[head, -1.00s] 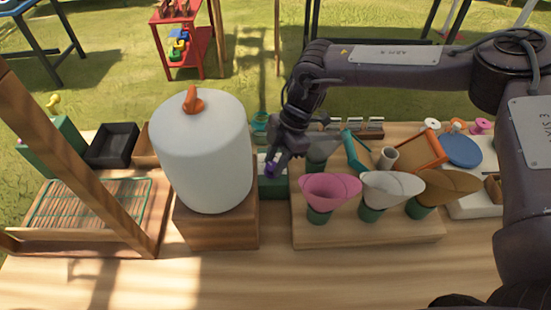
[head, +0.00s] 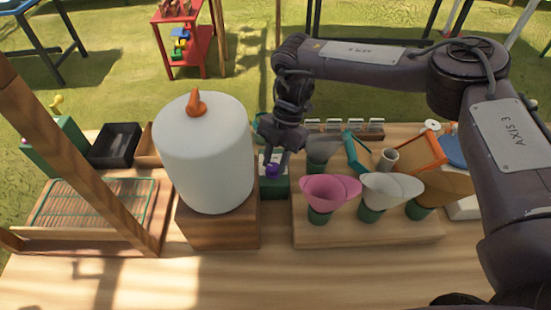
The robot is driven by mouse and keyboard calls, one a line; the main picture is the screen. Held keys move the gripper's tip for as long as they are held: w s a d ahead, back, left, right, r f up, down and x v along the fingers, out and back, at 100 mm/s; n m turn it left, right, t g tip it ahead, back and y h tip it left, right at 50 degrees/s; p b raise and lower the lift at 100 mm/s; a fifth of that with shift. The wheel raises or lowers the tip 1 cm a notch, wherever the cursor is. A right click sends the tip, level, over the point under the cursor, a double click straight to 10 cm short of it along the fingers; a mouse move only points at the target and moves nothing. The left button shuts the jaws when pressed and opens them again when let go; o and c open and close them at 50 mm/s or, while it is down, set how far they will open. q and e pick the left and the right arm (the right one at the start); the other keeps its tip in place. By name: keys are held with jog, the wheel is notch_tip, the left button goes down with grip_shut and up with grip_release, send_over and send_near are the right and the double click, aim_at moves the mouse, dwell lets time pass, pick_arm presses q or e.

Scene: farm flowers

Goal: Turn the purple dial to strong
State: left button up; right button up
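The purple dial (head: 272,171) sits on a green box with a pale top plate (head: 273,188), between the white cylinder and the flower-shaped cones. My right gripper (head: 273,160) points down at the dial from above, with its fingers around or just at the knob. I cannot tell how tightly they close on it. The markings on the plate are too small to read and partly hidden by the fingers. My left gripper is not in view.
A large white cylinder (head: 205,155) with an orange knob stands close on the left. Pink (head: 330,190), white (head: 389,190) and brown (head: 440,188) cones stand on a wooden board to the right. The front of the table (head: 260,285) is clear.

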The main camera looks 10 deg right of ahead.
jog(key=o, duration=0.5)
jog(key=shift+c, duration=0.2)
jog(key=b+v, duration=0.1)
jog(key=v, duration=0.7)
jog(key=shift+f, duration=0.15)
